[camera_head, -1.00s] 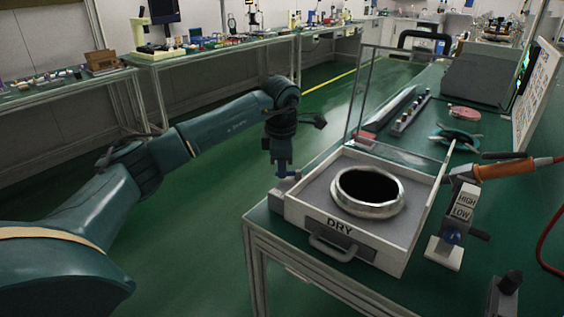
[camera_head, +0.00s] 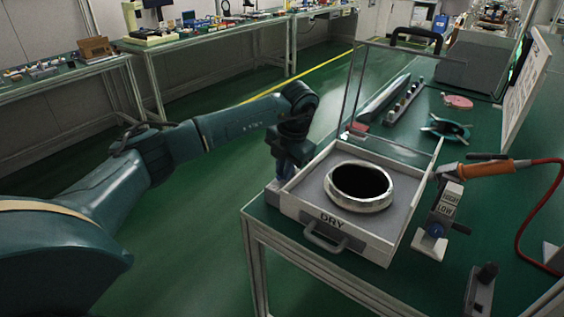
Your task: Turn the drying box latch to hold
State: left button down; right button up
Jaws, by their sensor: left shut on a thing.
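The drying box (camera_head: 318,228) is a white open box marked DRY, with a front handle (camera_head: 325,240), at the front left corner of the green bench. Its clear lid (camera_head: 400,95) stands raised at the back. A metal ring (camera_head: 359,203) with a dark opening lies inside. My left gripper (camera_head: 284,178) points down at the box's left outer side and is shut on what seems to be the small latch there. Its fingertips and the latch are mostly hidden, so I cannot tell the latch's setting. My right gripper is not in view.
An orange-handled tool (camera_head: 486,169) rests in a stand marked HIGH and LOW (camera_head: 446,205) right of the box, with a red cable (camera_head: 525,215). The floor left of the bench is clear.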

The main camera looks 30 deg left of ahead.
pick_arm(q)
jog(key=shift+d+n, duration=0.2)
jog(key=shift+n, duration=0.4)
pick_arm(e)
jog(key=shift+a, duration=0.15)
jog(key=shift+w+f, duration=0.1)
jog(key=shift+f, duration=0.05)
pick_arm(q)
jog(key=c, duration=1.5)
grip_release()
jog(key=shift+o, duration=0.2)
jog(key=shift+d, duration=0.1)
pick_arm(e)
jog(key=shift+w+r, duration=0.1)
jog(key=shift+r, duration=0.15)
